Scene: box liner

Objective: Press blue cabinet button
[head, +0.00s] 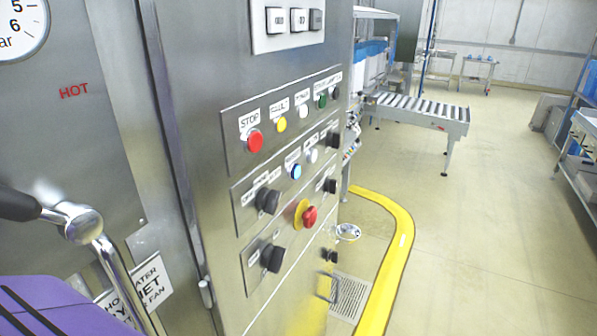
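The blue button (296,171) is a small round button on the middle panel plate (242,190) of the steel cabinet (205,60). A white button (312,156) is just to its right, and a black knob (267,201) is to its lower left. Neither gripper shows in the head view. A purple and black part of my own body shows at the lower left corner.
The upper plate holds a red stop button (255,141) and a yellow button (281,125). A red emergency knob (309,216) sticks out below. A chrome door handle (82,224) juts out at left. A yellow floor rail (400,250) curves at right, with open floor beyond.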

